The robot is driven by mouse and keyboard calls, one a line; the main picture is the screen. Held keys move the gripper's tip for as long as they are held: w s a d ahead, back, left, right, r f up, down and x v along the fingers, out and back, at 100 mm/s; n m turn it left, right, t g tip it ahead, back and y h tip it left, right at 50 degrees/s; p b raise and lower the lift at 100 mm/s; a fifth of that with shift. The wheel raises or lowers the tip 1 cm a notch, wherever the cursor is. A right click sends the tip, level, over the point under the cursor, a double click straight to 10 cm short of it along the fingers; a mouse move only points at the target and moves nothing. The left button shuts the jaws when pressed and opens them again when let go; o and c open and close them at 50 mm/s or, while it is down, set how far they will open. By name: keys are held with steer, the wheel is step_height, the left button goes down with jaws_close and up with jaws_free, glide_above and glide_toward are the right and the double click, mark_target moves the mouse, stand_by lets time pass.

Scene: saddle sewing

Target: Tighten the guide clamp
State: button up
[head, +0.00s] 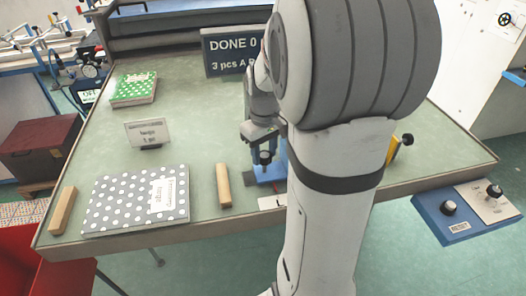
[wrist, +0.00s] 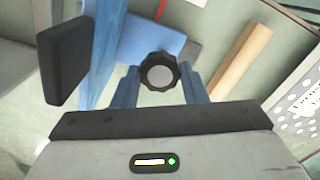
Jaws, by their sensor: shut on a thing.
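The guide clamp's black round knob (wrist: 159,74) with a grey cap shows in the wrist view. My gripper (wrist: 159,88) has a finger at each side of it and is shut on it. In the head view my gripper (head: 264,150) points down over the blue clamp fixture (head: 270,174) at the table's front middle. My arm covers the fixture's right part. The fixture's blue plate (wrist: 150,38) and a tall blue bar (wrist: 105,45) with a black block (wrist: 64,60) show in the wrist view.
A wooden bar (head: 223,186) lies just left of the fixture. A dotted grey booklet (head: 120,205), another wooden bar (head: 62,210), a small sign (head: 148,133) and a green dotted stack (head: 134,88) are further left. A dark "DONE 0" board (head: 228,52) stands behind. A blue control box (head: 465,212) is at right.

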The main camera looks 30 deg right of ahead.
mark_target(264, 155)
steer(key=shift+w+r, duration=0.1)
steer(key=o, duration=1)
step_height(264, 155, up, 8)
steer(key=shift+f, duration=0.15)
stand_by(0.4)
steer(key=s+a+f+t, duration=0.1)
steer(key=s+a, duration=0.3)
steer(key=s+a+f+m+t, duration=0.1)
steer(key=s+a, duration=0.3)
steer(key=s+a+f+t, duration=0.1)
steer(key=s+a, duration=0.3)
steer(key=shift+s+a+f+m, duration=0.1)
steer(key=shift+s+a+m, duration=0.2)
steer(key=shift+m, duration=0.1)
